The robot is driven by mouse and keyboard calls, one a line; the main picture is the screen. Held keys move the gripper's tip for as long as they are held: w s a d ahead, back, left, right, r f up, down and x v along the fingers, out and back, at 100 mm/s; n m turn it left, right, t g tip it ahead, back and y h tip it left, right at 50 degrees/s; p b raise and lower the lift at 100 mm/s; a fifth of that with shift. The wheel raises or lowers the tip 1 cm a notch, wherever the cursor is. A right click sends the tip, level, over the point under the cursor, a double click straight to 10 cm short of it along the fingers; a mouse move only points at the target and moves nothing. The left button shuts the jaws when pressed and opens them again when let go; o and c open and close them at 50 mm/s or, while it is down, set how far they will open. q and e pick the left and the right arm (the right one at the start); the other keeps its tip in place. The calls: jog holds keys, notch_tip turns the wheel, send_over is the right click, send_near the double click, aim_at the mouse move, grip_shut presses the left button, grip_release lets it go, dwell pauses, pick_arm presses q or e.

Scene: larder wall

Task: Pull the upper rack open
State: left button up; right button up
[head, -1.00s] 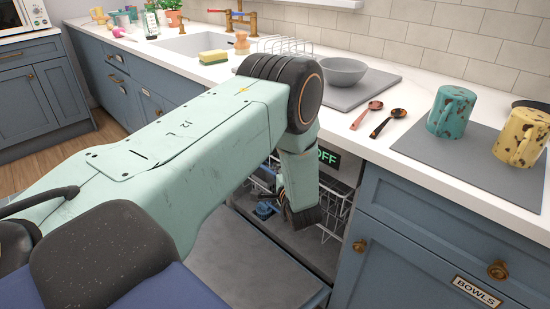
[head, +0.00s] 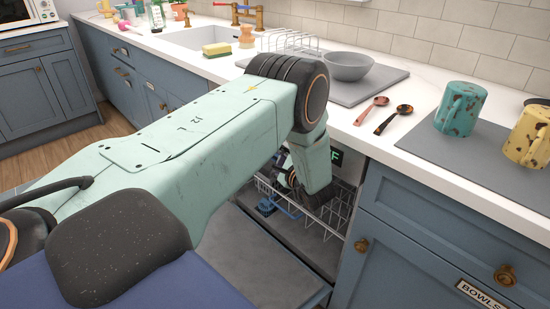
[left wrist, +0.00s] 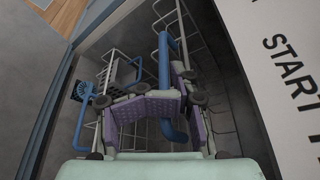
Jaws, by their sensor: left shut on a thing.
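The upper rack (head: 338,214) is a white wire basket in the open dishwasher under the counter. It also shows in the left wrist view (left wrist: 108,72), with a blue bar (left wrist: 163,62) along it. My left gripper (left wrist: 172,112) has its purple-padded fingers closed around the blue bar. In the head view my left gripper (head: 290,190) is at the rack's front, partly hidden behind my own wrist. Blue parts (head: 270,205) show beside it. How far out the rack stands is hard to tell. My right gripper is not in view.
The dishwasher door (head: 265,265) is folded down in front, partly under my arm. A drawer labelled bowls (head: 478,292) is to the right. The counter above holds spoons (head: 392,120), a grey bowl (head: 348,66) and two mugs (head: 460,108).

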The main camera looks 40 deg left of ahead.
pick_arm(q)
jog(key=shift+x, duration=1.05)
jog(key=shift+r, duration=0.1)
grip_shut()
